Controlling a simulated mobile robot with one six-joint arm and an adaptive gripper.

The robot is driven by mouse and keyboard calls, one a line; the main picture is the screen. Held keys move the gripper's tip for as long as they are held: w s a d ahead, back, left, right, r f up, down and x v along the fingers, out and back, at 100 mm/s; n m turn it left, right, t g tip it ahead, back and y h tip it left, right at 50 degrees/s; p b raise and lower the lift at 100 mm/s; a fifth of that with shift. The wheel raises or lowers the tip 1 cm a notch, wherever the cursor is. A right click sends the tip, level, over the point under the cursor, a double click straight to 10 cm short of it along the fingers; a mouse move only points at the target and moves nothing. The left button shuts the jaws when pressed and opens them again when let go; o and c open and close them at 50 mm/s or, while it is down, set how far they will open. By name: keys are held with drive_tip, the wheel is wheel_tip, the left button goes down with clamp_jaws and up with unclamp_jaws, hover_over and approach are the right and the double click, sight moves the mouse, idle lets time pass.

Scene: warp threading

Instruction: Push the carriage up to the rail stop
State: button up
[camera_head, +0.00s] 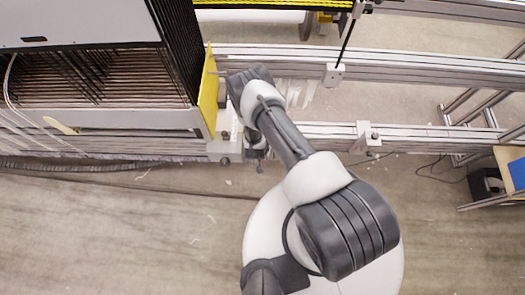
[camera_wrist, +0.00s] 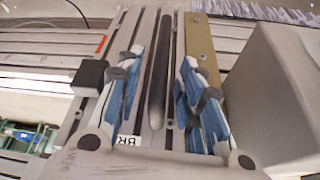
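In the head view my wrist is beside the yellow plate and hides the fingers. White blocks on the rails (camera_head: 333,74) (camera_head: 367,137) stand to the right; I cannot tell which is the rail stop.
Parallel rails (camera_head: 430,70) run to the right, with open spans between my wrist and the white blocks. A cable (camera_head: 70,168) runs along the front of the rails. A table with a blue top (camera_head: 517,172) stands at the right edge. A grey block (camera_wrist: 275,95) fills the wrist view's right side.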

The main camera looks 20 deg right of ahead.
drive_tip(key=shift+b+x, duration=0.35)
drive_tip(key=shift+x, duration=0.9)
drive_tip(key=shift+c, duration=0.4)
clamp_jaws()
